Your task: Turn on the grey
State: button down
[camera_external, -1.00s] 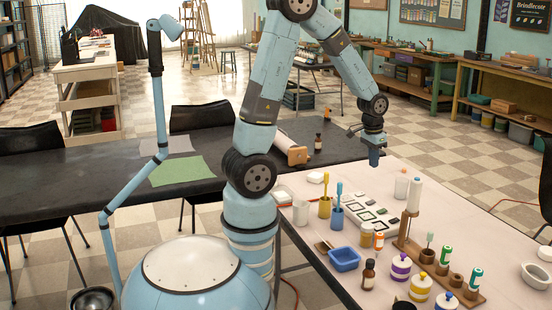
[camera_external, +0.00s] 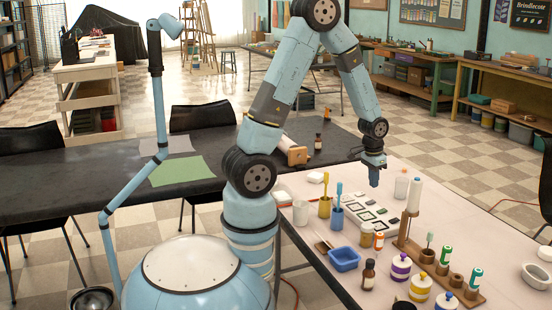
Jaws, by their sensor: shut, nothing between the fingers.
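My gripper (camera_external: 374,182) is shut and empty. It points down above the back part of the pale table (camera_external: 455,205). The task names a grey thing, and I cannot tell for sure which thing that is. Several small flat squares with dark borders (camera_external: 370,213) lie in a group on the table, in front of and below my gripper. Their details are too small to make out. A pale grey-white cup (camera_external: 401,187) stands to the right of my gripper.
A yellow cup (camera_external: 325,207) and a blue cup (camera_external: 337,218) with brushes stand left of the squares. A blue tray (camera_external: 345,259), a brown bottle (camera_external: 368,275) and a wooden rack (camera_external: 440,270) are nearer the front. A white roll (camera_external: 413,195) stands upright at right.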

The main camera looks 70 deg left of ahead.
aim_at(373, 201)
jog(key=shift+w+f, duration=0.2)
jog(key=shift+f, duration=1.25)
jog(key=shift+w+f, duration=0.2)
jog(key=shift+f, duration=1.25)
jog(key=shift+f, duration=0.15)
jog(key=shift+s, duration=0.15)
jog(key=shift+s+r, duration=0.2)
jog(key=shift+s, duration=0.45)
jog(key=shift+r, duration=0.1)
notch_tip(373, 201, up, 14)
jog(key=s, duration=0.1)
jog(key=shift+s+f, duration=0.2)
jog(key=shift+s, duration=0.1)
